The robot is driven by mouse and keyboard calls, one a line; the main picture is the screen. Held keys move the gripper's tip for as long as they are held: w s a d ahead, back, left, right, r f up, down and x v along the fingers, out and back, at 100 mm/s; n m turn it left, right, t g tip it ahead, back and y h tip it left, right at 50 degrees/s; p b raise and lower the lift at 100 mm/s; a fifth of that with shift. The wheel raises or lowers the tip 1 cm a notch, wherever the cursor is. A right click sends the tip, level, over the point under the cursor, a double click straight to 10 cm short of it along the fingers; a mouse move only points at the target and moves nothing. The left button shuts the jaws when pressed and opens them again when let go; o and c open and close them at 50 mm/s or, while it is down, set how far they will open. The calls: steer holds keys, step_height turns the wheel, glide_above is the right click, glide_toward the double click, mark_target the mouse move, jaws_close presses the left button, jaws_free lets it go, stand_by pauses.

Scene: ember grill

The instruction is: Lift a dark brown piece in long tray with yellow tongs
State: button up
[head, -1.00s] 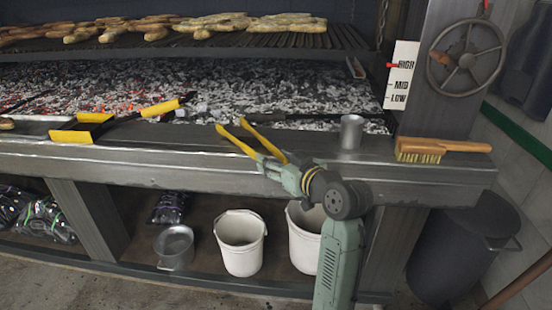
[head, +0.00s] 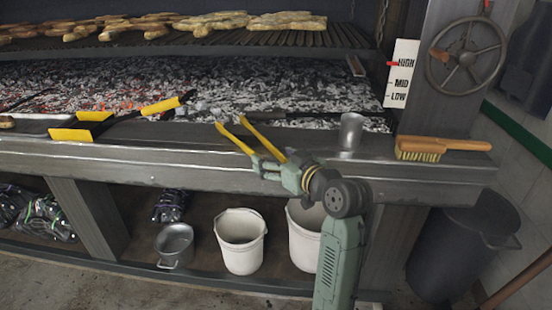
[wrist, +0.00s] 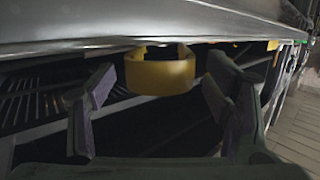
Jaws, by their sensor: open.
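The yellow tongs (head: 233,138) lie across the front steel ledge, their two yellow arms slanting down to my gripper (head: 272,166). In the wrist view, a curved yellow band (wrist: 160,74), which looks like their bow, sits beyond and between the dark fingers of my gripper (wrist: 158,100). The fingers stand apart on either side of it, with visible gaps. A long pale tray (head: 38,121) is at the far left of the ledge. A small brown piece (head: 7,122) shows at its left end, cut by the picture edge.
A steel cup (head: 351,131) and a wooden brush (head: 440,146) stand to the right. Glowing coals (head: 130,88) lie behind; bread fills the grate above. White buckets (head: 240,250) sit below.

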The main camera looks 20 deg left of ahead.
steer(key=shift+d, duration=0.1)
steer(key=v, duration=1.2)
steer(key=shift+w, duration=0.1)
stand_by(0.4)
